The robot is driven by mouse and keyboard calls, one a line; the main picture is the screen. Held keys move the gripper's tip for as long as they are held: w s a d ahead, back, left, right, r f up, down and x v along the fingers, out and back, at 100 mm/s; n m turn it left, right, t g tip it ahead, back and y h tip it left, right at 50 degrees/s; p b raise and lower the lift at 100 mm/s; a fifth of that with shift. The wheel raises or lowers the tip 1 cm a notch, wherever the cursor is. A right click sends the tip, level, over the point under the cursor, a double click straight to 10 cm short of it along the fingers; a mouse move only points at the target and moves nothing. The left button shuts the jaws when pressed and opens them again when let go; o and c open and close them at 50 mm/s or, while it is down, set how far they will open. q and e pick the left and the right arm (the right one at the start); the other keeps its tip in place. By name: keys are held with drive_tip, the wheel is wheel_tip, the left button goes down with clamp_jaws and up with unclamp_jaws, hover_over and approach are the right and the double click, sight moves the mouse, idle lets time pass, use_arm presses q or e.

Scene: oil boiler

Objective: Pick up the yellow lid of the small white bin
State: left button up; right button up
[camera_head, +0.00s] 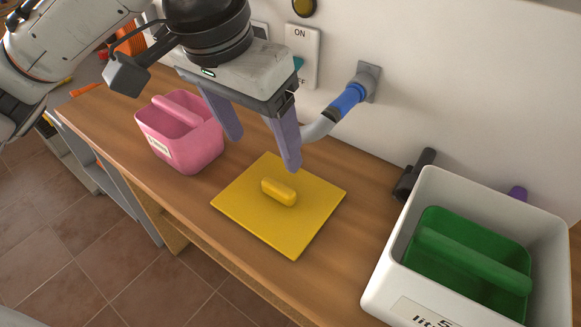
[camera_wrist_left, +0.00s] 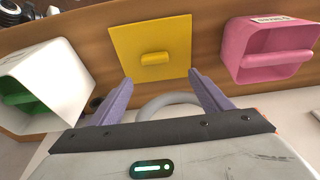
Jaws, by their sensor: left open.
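The yellow lid (camera_head: 290,222) is a flat square plate with a raised bar handle. It lies on the wooden bench between the pink bin and the white bin. The white bin (camera_head: 383,281) stands at the right with a green thing with a handle inside it. My left gripper (camera_head: 262,150) is open and empty, with purple fingers, above and behind the lid. In the left wrist view the yellow lid (camera_wrist_left: 130,47) is ahead of the two fingertips (camera_wrist_left: 161,75), with its handle roughly between their lines. My right gripper is not in view.
A pink bin (camera_head: 192,148) with a bar handle stands left of the lid. A grey and blue pipe (camera_head: 345,102) comes from the wall behind. A dark fitting (camera_head: 414,178) is near the white bin. The bench front edge is close to the lid.

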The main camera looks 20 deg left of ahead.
sight(278, 186)
use_arm(q)
drive_tip(key=x, duration=0.4)
drive_tip(key=shift+s+f+b, duration=0.15)
drive_tip(key=shift+s+b, duration=0.2)
drive_tip(key=shift+s, duration=0.05)
drive_tip(key=x, duration=0.3)
drive_tip(key=b+x, duration=0.1)
drive_tip(key=x, duration=0.1)
drive_tip(key=shift+s+d, duration=0.2)
drive_tip(key=shift+d, duration=0.15)
drive_tip(key=shift+f, duration=0.2)
drive_tip(key=shift+r, duration=0.1)
drive_tip(key=c, duration=1.4)
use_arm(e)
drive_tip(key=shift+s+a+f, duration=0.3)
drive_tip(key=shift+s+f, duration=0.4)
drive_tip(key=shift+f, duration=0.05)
